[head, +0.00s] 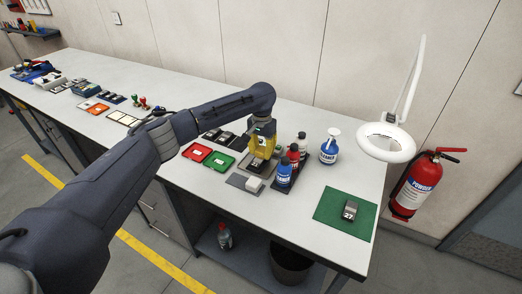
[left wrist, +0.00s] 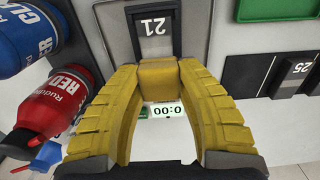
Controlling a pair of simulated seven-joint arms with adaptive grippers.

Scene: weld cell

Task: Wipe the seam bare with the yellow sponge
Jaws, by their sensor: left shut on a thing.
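My left gripper (head: 262,146) has yellow fingers and points down over the bench. In the left wrist view its fingertips (left wrist: 160,76) are closed on the yellow sponge (left wrist: 160,80), a small block. Just past the sponge lies a dark grey piece labelled 21 (left wrist: 152,28) on a light plate. The sponge appears close to this piece's near edge; I cannot tell whether they touch. The seam cannot be made out. In the head view the fingers hide the sponge. My right gripper is not in view.
Blue and red bottles (head: 284,172) stand close to the gripper. A white cleaner bottle (head: 330,147) stands behind. Red (head: 196,152) and green trays (head: 219,162) lie left. A green mat (head: 325,211) holds a block marked 27 (head: 349,211). A 0:00 display (left wrist: 168,111) sits below the fingers.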

